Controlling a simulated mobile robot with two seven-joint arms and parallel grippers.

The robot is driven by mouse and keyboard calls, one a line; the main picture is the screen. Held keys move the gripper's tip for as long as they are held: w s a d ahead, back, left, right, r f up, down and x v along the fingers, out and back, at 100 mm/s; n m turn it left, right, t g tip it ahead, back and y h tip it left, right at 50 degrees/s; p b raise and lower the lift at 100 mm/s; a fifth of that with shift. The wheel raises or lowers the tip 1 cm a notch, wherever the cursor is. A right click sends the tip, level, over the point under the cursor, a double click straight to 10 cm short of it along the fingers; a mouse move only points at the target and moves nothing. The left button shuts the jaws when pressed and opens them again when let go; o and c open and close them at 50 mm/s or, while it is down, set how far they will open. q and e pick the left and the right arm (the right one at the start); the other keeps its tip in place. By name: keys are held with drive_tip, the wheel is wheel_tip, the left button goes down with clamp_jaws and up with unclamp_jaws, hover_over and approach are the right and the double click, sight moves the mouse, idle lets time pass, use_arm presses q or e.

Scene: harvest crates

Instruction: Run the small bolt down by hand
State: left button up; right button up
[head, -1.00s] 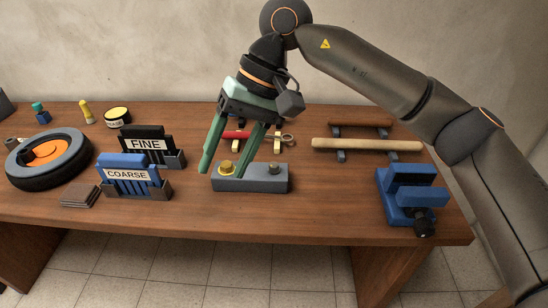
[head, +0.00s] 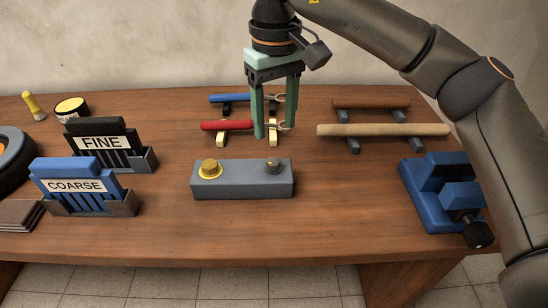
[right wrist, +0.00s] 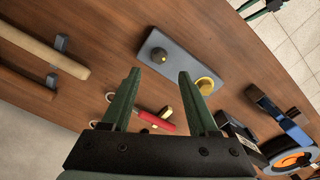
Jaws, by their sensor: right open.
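The small bolt (head: 273,165) is dark grey and stands upright at the right end of a grey block (head: 240,186). A larger brass bolt (head: 209,167) with a yellow ring sits at the block's left end. My right gripper (head: 275,128) is open and empty, pointing down above and behind the small bolt. In the right wrist view, the small bolt (right wrist: 158,54) lies just beyond the gap between the fingertips (right wrist: 158,75), apart from both. A green gripper part, apparently my left gripper (right wrist: 264,8), shows at the top right edge there; its jaw state is unclear.
Behind the block are a red-handled tool (head: 228,125) and a blue-handled one (head: 230,98) on rests. A blue vise (head: 440,195) and wooden rods (head: 380,130) are to the right. FINE (head: 110,145) and COARSE (head: 80,187) holders stand left. The table in front is clear.

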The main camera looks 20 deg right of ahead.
sight(275, 163)
wheel_tip(275, 163, down, 9)
drive_tip(key=shift+r+b, duration=0.1)
drive_tip(key=shift+b, duration=0.35)
clamp_jaws()
idle(0.3)
